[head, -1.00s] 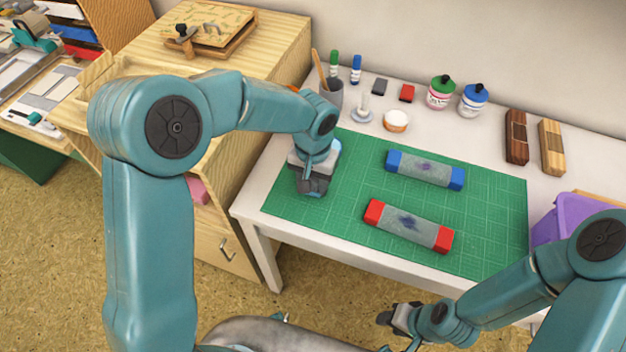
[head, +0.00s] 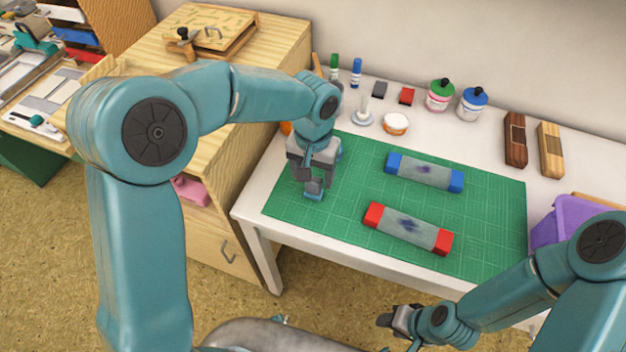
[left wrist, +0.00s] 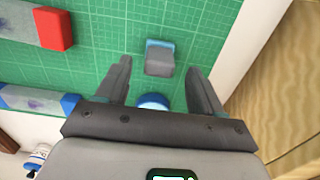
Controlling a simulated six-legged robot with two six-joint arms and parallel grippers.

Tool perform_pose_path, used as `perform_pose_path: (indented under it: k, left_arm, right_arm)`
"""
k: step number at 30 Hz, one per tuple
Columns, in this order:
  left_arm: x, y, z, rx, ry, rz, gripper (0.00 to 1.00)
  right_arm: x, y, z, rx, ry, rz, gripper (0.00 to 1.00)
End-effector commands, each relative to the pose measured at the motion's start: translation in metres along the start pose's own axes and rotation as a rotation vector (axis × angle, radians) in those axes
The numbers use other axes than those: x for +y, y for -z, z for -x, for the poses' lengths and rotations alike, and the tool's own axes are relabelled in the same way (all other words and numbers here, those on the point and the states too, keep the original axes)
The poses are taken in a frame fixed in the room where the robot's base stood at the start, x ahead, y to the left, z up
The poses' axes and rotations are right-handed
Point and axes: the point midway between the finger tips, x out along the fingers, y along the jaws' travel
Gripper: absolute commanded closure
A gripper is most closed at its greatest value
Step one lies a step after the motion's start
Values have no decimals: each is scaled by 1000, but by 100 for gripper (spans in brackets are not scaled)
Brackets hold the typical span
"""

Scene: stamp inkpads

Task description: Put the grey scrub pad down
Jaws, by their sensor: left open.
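The grey scrub pad (head: 314,189), a small grey block with a light blue edge, rests on the green cutting mat (head: 475,215) near its left end. It also shows in the left wrist view (left wrist: 159,60), between and just beyond the fingertips. My left gripper (head: 307,176) is open above the pad, with a gap on each side of it in the left wrist view (left wrist: 160,78). My right gripper (head: 392,318) is low in front of the table; its jaws are too small to read.
A blue-ended inkpad (head: 425,170) and a red-ended inkpad (head: 408,227) lie on the mat to the right. Jars, markers and two wooden blocks stand along the back. A purple bin (head: 560,218) is at the right. A round blue thing (left wrist: 152,101) shows near my left palm.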

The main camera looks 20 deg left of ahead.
Motion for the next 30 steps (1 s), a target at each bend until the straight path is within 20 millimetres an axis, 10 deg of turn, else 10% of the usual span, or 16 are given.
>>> perform_pose_path:
  k: [10, 30]
  left_arm:
    - [0, 0, 68, 1, 0, 0, 33]
    - [0, 0, 76, -1, 0, -1, 33]
  right_arm:
    - [-3, 0, 7, 0, 0, 0, 57]
    - [-3, 0, 8, 0, 0, 0, 57]
